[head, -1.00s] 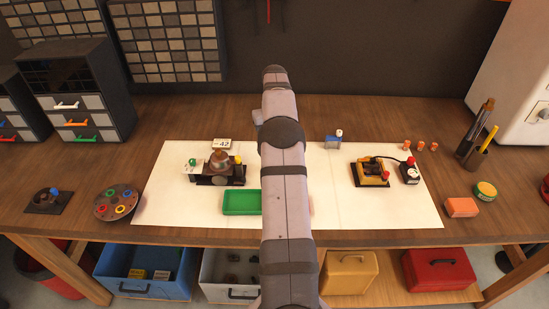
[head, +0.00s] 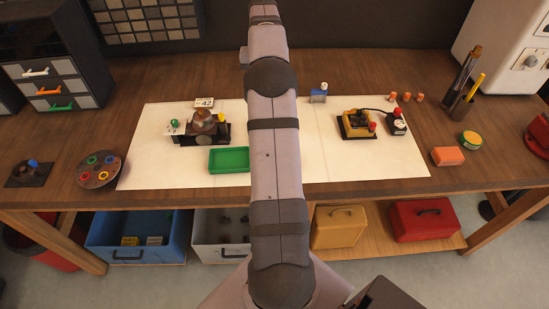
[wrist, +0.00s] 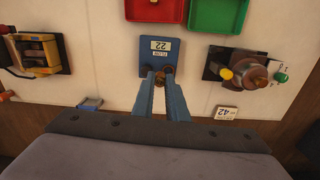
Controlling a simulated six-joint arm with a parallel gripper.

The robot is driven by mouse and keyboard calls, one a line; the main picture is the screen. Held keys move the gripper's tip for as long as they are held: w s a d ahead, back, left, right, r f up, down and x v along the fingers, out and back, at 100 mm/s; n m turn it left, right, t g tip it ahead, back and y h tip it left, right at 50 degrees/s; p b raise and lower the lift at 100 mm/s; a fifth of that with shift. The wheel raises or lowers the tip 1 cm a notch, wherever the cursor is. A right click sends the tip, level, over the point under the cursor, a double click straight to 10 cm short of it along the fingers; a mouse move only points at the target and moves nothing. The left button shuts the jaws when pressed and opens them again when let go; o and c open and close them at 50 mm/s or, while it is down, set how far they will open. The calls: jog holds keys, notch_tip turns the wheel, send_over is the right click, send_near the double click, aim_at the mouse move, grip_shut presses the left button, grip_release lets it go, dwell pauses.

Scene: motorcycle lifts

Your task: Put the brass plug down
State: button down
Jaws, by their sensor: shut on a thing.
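In the wrist view my gripper (wrist: 159,82) is shut on a small brass plug (wrist: 160,77), which sits between the fingertips. Just beyond the tips is a blue block (wrist: 158,51) with a white label reading 22 on the pale mat. The plug overlaps the block's near edge in the picture; I cannot tell whether it touches the block or is above it. In the head view my arm hides the gripper, the plug and this block.
A red tray (wrist: 155,9) and a green tray (wrist: 217,14) lie beyond the block. A dark fixture with a copper-coloured dome (wrist: 250,76) stands right, near a 42 card (wrist: 227,112). A yellow-and-black device (wrist: 38,54) stands left. Bare pale mat (wrist: 105,60) lies between.

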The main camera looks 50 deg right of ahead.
jog(key=s+a+f+m+b, duration=0.1)
jog(key=s+a+m, duration=0.1)
jog(key=s+m, duration=0.4)
jog(key=s+a+f+m+b, duration=0.1)
jog(key=s+a+m+b, duration=0.1)
jog(key=s+m, duration=0.5)
jog(key=shift+a+f, duration=0.3)
jog(key=shift+a, duration=0.4)
jog(key=shift+f+p, duration=1.25)
jog(key=shift+f, duration=3.75)
jog(key=shift+f, duration=0.15)
jog(key=c, duration=1.7)
grip_release()
jog(key=shift+c, duration=0.2)
notch_tip(320, 180, up, 12)
jog(key=b, duration=0.2)
jog(key=shift+r+b, duration=0.2)
jog(key=shift+b, duration=0.1)
